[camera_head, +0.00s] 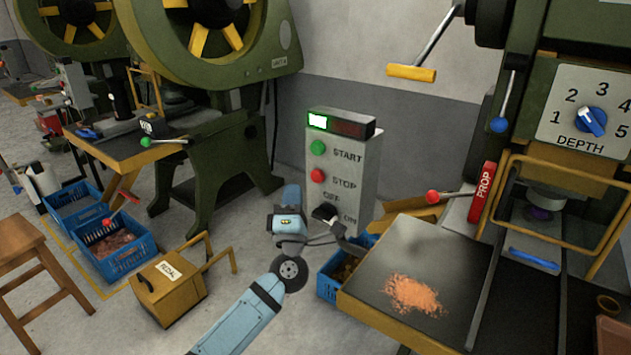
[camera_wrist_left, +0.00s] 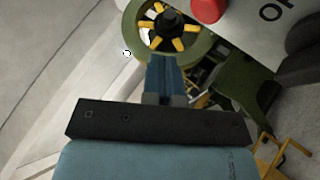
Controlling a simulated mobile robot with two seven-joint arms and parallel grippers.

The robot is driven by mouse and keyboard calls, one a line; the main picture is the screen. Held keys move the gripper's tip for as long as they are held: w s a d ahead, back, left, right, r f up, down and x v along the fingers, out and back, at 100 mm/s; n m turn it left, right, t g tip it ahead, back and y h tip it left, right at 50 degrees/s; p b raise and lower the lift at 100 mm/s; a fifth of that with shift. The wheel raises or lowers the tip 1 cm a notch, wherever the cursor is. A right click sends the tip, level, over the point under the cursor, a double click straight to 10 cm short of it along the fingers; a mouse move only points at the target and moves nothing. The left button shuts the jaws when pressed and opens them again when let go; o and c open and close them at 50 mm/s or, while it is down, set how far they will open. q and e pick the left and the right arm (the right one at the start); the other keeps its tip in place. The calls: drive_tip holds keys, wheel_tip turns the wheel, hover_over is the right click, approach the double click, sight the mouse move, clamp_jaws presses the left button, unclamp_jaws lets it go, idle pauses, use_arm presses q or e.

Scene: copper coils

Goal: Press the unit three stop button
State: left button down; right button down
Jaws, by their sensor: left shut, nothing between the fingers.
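A grey control box (camera_head: 343,172) stands at the middle of the head view. The red STOP button (camera_head: 317,175) is on its front, below the green START button (camera_head: 319,147) and above the black OFF/ON switch (camera_head: 325,212). The red button also shows at the top of the left wrist view (camera_wrist_left: 207,9). No unit number is readable on the box. My left gripper (camera_head: 338,230) is in front of the box, below the STOP button and near the switch. Its fingers (camera_wrist_left: 161,75) are shut and empty, apart from the button. My right gripper is not in view.
A lit green-white lamp (camera_head: 318,121) and a dim red lamp (camera_head: 353,128) top the box. A table with copper bits (camera_head: 413,294) stands right, a green press with a DEPTH dial (camera_head: 592,121) beyond. A yellow pedal box (camera_head: 168,289) and blue crate (camera_head: 117,259) are left.

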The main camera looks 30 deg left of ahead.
sight(317, 176)
use_arm(q)
drive_tip(key=shift+w+d, duration=0.1)
drive_tip(key=shift+w, duration=1.75)
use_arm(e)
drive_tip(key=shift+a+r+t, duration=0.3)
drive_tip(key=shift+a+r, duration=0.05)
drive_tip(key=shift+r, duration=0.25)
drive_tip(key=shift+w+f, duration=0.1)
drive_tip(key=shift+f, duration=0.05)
use_arm(q)
drive_tip(key=shift+w, duration=0.1)
drive_tip(key=shift+w, duration=0.3)
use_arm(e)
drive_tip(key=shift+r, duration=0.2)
use_arm(q)
drive_tip(key=shift+w+d, duration=0.1)
drive_tip(key=shift+w, duration=0.4)
drive_tip(key=shift+s, duration=0.1)
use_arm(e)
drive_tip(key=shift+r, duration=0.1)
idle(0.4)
use_arm(q)
drive_tip(key=shift+s+p, duration=0.45)
drive_tip(key=shift+s, duration=0.35)
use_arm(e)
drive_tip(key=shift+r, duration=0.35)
